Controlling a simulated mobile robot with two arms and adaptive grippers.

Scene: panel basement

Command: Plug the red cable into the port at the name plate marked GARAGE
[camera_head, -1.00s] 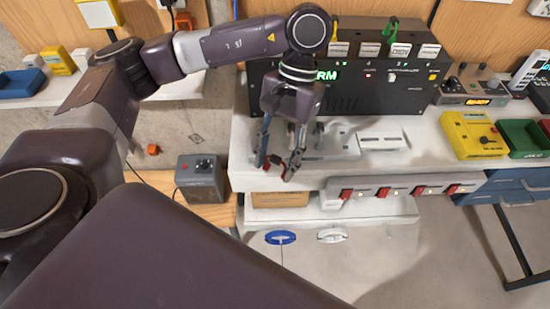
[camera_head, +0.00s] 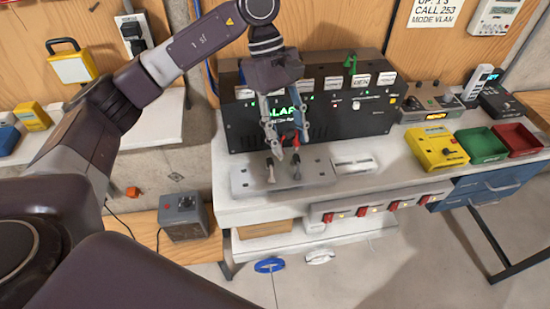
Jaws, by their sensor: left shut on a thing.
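My left gripper (camera_head: 282,146) hangs in front of the black panel box (camera_head: 325,133), above the bench. It is shut on the red cable's plug (camera_head: 290,134), of which only a small red part shows between the fingers. The box carries a row of name plates along its top, including one plate (camera_head: 360,79) at right of centre. Their lettering is too small to read surely, so I cannot tell which is GARAGE. My arm and gripper hide part of the row and of the box's front, where a green display (camera_head: 290,112) shows. My right gripper is not in view.
A strip of red switches (camera_head: 318,215) runs along the front. A yellow box (camera_head: 435,145) and green and red trays stand right.

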